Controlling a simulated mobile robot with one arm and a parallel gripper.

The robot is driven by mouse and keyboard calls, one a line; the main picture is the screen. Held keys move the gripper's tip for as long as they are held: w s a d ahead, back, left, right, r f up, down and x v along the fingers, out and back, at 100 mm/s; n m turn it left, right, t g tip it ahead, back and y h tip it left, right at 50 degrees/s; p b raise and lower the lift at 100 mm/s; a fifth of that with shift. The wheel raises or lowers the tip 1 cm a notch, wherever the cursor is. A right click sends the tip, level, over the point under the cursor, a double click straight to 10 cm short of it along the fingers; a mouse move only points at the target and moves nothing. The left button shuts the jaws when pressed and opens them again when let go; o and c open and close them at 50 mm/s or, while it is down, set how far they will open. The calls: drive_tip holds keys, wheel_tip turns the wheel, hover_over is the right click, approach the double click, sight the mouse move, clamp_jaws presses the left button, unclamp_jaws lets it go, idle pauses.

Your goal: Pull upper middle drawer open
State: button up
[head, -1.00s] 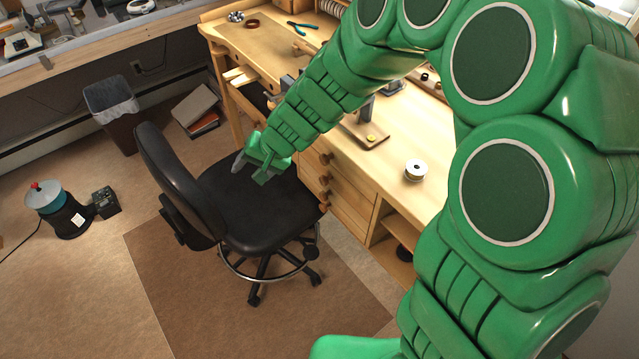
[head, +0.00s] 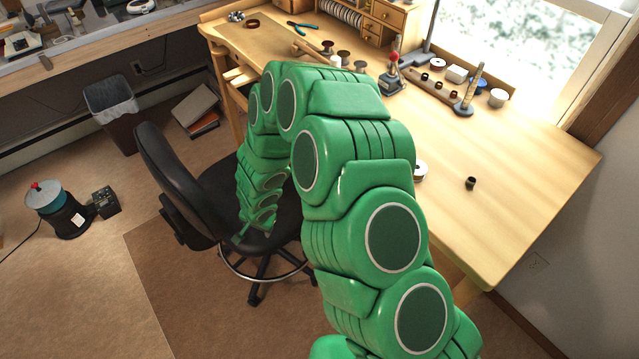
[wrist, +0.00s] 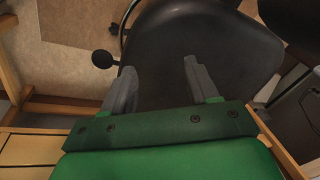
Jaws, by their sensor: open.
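The pedestal drawers with round knobs under the wooden workbench (head: 530,165) are hidden behind my green arm in the head view, so I cannot see the upper middle drawer. My gripper (head: 242,235) points down over the seat of the black chair, in front of the bench. In the wrist view my gripper (wrist: 160,66) has its two grey fingers spread apart with nothing between them. The black seat lies beyond the fingers. Pale wood (wrist: 28,150) shows at the lower left of the wrist view; I cannot tell which part of the bench it is.
The black chair (head: 165,175) stands close in front of the bench. A waste bin (head: 112,110) and leaning flat items (head: 196,105) are behind it. Small organiser drawers (head: 388,14), spools and tools stand on the bench top. The carpet at left is mostly clear.

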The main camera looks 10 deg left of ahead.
drive_tip(key=s+d+f+m+t+h, duration=0.1)
drive_tip(key=s+d+f+t+h, duration=0.1)
drive_tip(key=d+f+h, duration=0.85)
drive_tip(key=w+d+r+m+t+h, duration=0.2)
drive_tip(key=w+d+r+t+h, duration=0.1)
drive_tip(key=w+d+r+t, duration=0.4)
drive_tip(key=w+a+r+m+t+h, duration=0.1)
drive_tip(key=a+r+m+t+h, duration=0.35)
drive_tip(key=r, duration=0.65)
drive_tip(key=x, duration=0.6)
drive_tip(key=shift+w+n, duration=0.45)
drive_tip(key=shift+w, duration=0.1)
drive_tip(key=shift+t, duration=0.25)
